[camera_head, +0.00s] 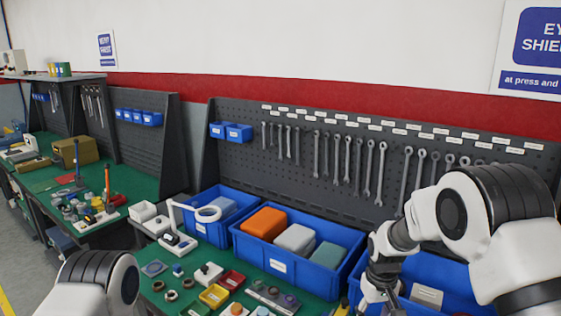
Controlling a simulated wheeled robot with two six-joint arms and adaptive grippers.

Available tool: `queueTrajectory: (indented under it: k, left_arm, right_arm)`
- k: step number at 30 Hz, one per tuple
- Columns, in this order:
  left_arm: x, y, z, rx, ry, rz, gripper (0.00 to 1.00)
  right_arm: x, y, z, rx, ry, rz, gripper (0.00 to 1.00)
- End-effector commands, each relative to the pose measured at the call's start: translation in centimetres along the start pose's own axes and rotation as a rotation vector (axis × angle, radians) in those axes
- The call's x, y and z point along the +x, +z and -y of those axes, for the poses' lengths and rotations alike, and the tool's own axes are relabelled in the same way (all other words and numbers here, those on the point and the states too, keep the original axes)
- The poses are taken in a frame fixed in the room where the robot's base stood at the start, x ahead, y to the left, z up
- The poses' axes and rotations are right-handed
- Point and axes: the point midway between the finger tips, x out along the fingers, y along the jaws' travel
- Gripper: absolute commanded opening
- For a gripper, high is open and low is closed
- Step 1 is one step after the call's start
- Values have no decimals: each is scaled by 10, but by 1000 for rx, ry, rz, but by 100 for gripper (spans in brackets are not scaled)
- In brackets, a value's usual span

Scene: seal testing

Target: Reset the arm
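My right arm (470,215) comes in from the right and is bent, with its wrist hanging down. My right gripper (378,297) points down at the bottom edge, in front of the right blue bin (440,272). Its fingers are small and partly cut off, so I cannot tell whether they are open or shut. Only a white and black link of my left arm (95,285) shows at the lower left; my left gripper is out of view.
Blue bins stand along the back of the green bench; the middle bin (240,243) holds orange, grey and green blocks. Small trays, including a yellow one (214,295), and rings crowd the front. A pegboard (285,175) with wrenches rises behind. A white ring lamp (208,214) stands left.

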Motion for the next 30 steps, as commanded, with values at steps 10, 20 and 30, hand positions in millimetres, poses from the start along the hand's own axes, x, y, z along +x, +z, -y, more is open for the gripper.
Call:
queueTrajectory:
  k: [10, 20, 30]
  left_arm:
    - [0, 1, 0, 0, 0, 2, 40]
    - [0, 0, 0, 0, 0, 1, 40]
    - [77, 1, 1, 0, 0, 2, 40]
  right_arm:
    - [139, 117, -4, 72, 2, 21, 54]
    - [203, 301, 12, 155, -4, 21, 54]
    - [272, 356, 19, 185, -8, 6, 54]
